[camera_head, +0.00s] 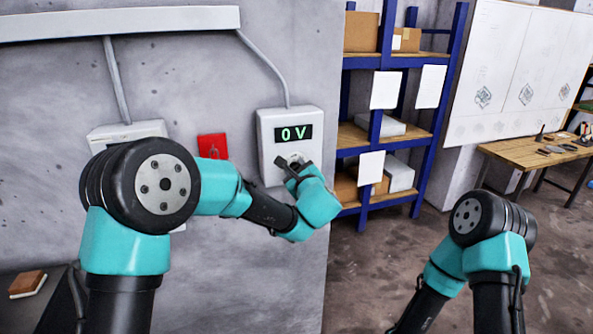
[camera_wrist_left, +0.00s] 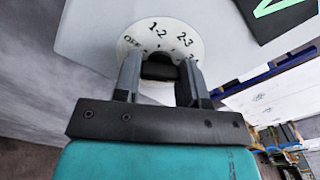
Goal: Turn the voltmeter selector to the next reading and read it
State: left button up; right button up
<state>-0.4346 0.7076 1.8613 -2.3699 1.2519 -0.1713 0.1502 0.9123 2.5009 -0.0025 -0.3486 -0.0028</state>
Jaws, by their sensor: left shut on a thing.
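The voltmeter is a white wall box (camera_head: 266,152) with a dark display (camera_head: 293,133) reading "0 V" in green. Its round selector dial (camera_wrist_left: 165,25) shows the marks OFF, 1-2 and 2-3 in the left wrist view, with another mark partly hidden by a finger. My left gripper (camera_head: 293,167) is at the dial below the display. In the left wrist view the gripper (camera_wrist_left: 160,72) is shut on the dark selector knob (camera_wrist_left: 160,69). I cannot tell which mark the knob points to. My right arm shows at the lower right, but its gripper is out of view.
A red plate (camera_head: 212,146) and another white box (camera_head: 125,132), partly hidden by my left arm, are on the wall left of the voltmeter. Blue shelving (camera_head: 427,150) with boxes and a wooden workbench (camera_head: 530,152) stand to the right, with open floor before them.

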pick_arm(q)
jog(key=m, duration=0.6)
jog(key=shift+m, duration=0.3)
dwell(0.4)
jog(key=o, duration=0.9)
jog(key=v, duration=1.7)
jog(key=shift+s, duration=0.2)
